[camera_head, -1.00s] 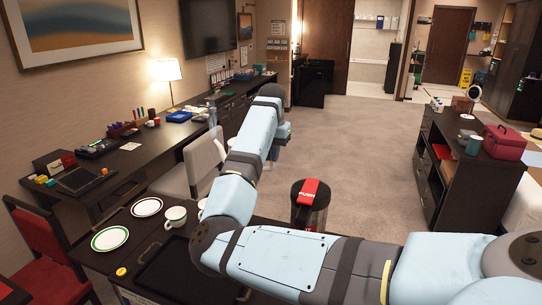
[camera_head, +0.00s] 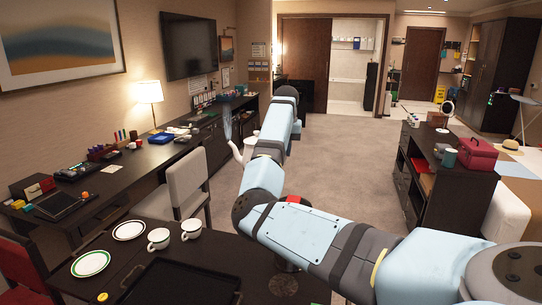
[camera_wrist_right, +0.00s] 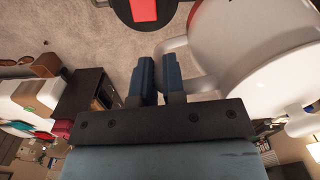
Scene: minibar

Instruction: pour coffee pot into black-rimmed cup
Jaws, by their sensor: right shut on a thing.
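My right gripper (camera_wrist_right: 158,64) is shut on the handle of a white coffee pot (camera_wrist_right: 240,40), whose large body fills the upper right of the right wrist view. In the head view, part of the pot and its spout (camera_head: 237,151) show left of my right wrist, in the air beyond the dark table; my arm hides the rest. Two white cups stand close together on the table: a front cup (camera_head: 159,240) and a back cup (camera_head: 191,231). Both seem to have dark rims; which is black is hard to tell. My left gripper is not in view.
A green-rimmed plate (camera_head: 91,264) and a dark-rimmed plate (camera_head: 129,231) lie left of the cups. A black tray (camera_head: 170,285) lies in front. A dark container with a red top (camera_head: 294,199) is mostly hidden behind my arm. A grey chair (camera_head: 187,185) stands behind the table.

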